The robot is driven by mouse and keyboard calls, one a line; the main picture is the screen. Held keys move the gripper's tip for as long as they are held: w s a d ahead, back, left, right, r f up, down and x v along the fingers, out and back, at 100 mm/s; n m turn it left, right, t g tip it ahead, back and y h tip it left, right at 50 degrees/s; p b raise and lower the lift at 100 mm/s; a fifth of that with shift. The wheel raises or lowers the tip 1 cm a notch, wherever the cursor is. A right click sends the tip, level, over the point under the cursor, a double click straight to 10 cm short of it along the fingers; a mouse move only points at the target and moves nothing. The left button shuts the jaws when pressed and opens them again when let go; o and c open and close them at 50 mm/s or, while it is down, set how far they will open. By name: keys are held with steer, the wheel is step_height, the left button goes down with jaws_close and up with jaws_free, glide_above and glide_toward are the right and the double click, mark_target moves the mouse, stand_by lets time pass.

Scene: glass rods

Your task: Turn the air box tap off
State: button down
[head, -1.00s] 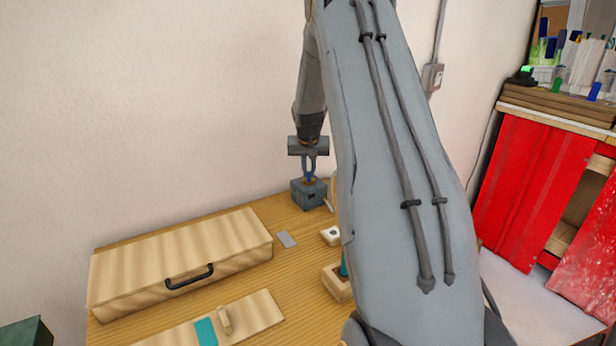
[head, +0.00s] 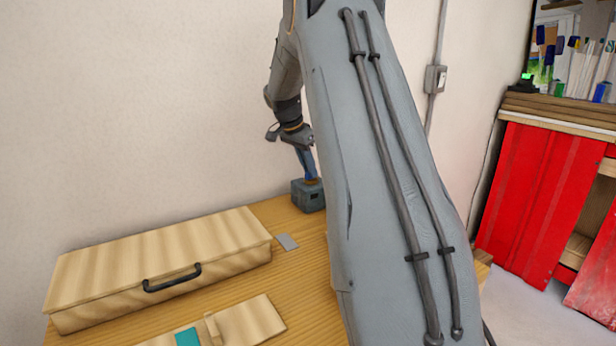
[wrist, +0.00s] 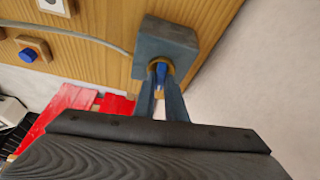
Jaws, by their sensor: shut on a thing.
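The air box (head: 309,195) is a small dark grey-blue block at the back of the wooden table, against the wall. It also shows in the wrist view (wrist: 165,38), with a hose running from its side. A blue tap (wrist: 161,72) sits in a brass-coloured ring on the box's face. My gripper (head: 309,178) reaches down to the box at a tilt. In the wrist view, my gripper (wrist: 161,90) has its two fingers close on either side of the tap, shut on it. The fingers hide part of the tap, and I cannot tell its exact angle.
A wooden case (head: 160,262) with a black handle lies on the table at left. A board with a teal patch (head: 187,337) is in front. A grey plate (head: 287,242) lies near the box. A blue button (wrist: 28,55) on a wooden block shows in the wrist view.

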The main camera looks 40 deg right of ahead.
steer(key=shift+w+m+g+b, duration=0.1)
steer(key=shift+m+g+b, duration=0.2)
steer(key=shift+m+b, duration=0.35)
steer(key=shift+m, duration=0.25)
steer(key=c, duration=1.8)
jaws_free()
steer(key=shift+r, duration=0.1)
steer(key=v, duration=0.7)
steer(key=shift+a+r+b, duration=0.2)
steer(key=shift+r+b, duration=0.1)
steer(key=shift+b, duration=0.15)
